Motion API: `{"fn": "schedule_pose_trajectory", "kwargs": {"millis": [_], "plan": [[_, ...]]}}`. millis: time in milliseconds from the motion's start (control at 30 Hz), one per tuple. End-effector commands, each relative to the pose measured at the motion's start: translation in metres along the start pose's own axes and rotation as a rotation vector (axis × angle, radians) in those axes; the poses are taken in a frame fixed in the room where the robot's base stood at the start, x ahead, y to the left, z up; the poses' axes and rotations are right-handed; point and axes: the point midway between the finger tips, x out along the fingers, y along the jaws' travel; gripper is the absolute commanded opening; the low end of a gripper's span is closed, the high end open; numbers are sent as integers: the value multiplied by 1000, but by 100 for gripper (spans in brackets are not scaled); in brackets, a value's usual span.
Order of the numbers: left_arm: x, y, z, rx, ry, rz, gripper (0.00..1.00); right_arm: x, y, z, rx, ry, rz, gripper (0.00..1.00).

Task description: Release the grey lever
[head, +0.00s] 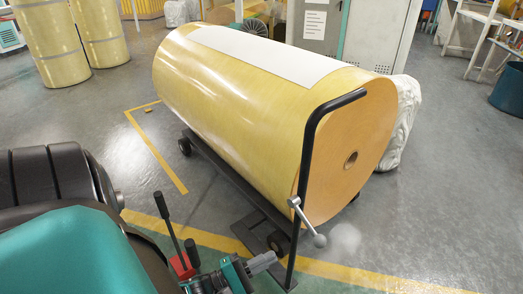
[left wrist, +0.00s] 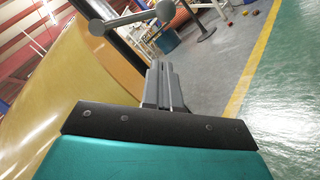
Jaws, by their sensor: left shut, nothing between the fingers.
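The grey lever (head: 306,219) is a short bar with a round knob at its end. It sits on the black upright bar of the cart, in front of the yellow roll, and slants down to the right in the head view. It also shows at the top of the left wrist view (left wrist: 112,24), with its round knob beyond the fingers. My left gripper (head: 275,257) is just below and left of the lever, apart from it in the head view. In the left wrist view its fingers (left wrist: 158,68) are shut together and empty. My right gripper is not in view.
The large yellow roll (head: 240,100) lies on a dark wheeled cart (head: 225,173) with a black bent handle (head: 309,130). Black-handled levers on a red base (head: 183,264) stand left of my left gripper. The grey floor (head: 440,180) on the right is clear.

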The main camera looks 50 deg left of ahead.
Motion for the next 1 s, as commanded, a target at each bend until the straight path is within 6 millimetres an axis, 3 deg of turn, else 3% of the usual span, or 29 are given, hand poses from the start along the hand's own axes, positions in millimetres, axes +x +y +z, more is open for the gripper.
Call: {"fn": "schedule_pose_trajectory", "kwargs": {"millis": [200,400,600,1000], "plan": [[50,0,0,1,-2,4,0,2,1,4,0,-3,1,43],[76,2,18,-1,0,3,0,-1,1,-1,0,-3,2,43],[86,0,27,0,1,1,0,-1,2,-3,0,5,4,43],[87,0,28,0,1,0,0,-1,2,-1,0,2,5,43]]}}
